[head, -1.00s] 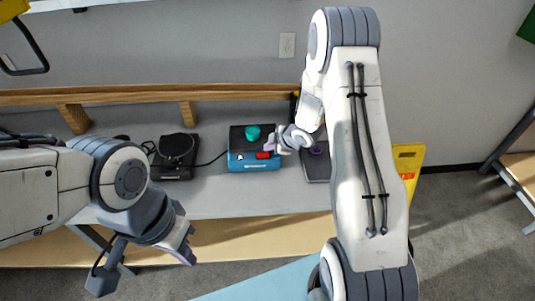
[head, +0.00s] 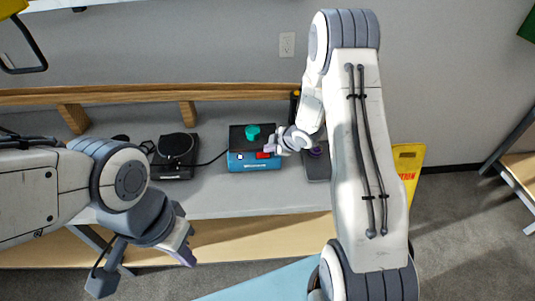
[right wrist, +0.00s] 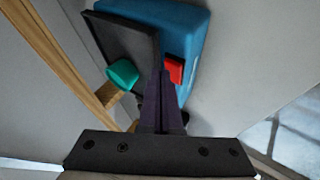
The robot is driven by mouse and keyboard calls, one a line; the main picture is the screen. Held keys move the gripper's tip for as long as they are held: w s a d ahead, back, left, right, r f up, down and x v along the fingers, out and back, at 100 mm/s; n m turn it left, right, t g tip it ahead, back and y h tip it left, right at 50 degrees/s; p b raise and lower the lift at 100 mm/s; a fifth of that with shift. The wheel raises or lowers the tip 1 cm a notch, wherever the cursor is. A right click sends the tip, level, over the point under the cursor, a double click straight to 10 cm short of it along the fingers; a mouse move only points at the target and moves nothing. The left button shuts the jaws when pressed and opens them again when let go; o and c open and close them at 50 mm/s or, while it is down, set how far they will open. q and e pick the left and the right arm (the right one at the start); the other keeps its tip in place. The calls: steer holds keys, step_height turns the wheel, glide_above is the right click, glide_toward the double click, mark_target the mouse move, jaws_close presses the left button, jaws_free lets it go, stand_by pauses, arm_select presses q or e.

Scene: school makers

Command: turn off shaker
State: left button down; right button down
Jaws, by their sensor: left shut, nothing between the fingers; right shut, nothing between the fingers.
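The shaker (head: 240,163) is a blue box with a black top on the bench, with a teal cup (head: 252,132) on top and a red switch (head: 263,155) on its front. In the right wrist view the blue body (right wrist: 197,38), teal cup (right wrist: 122,73) and red switch (right wrist: 175,70) show beyond my fingers. My right gripper (head: 272,149) is shut and empty, its tips close to the red switch; I cannot tell whether they touch it. The fingers (right wrist: 163,90) partly cover the switch. My left gripper (head: 188,247) is shut and empty, low in front of the bench, away from the shaker.
A black device with a round plate (head: 175,150) stands left of the shaker on the grey bench (head: 225,200). Another dark device (head: 316,165) stands to the right, partly behind my right arm. A wooden rail (head: 130,96) runs behind. A yellow caution sign (head: 408,160) is at the right.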

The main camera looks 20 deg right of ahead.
mark_target(267, 155)
steer(key=shift+s+f+b, duration=0.15)
steer(key=shift+f+b, duration=0.3)
steer(key=shift+f, duration=0.1)
stand_by(0.6)
steer(key=shift+r+p, duration=0.6)
steer(key=shift+r, duration=0.15)
steer(key=shift+w, duration=0.2)
steer(key=shift+r, duration=0.1)
steer(key=r+p, duration=0.4)
steer(key=r, duration=0.1)
steer(key=shift+a, duration=0.3)
steer(key=shift+f, duration=0.1)
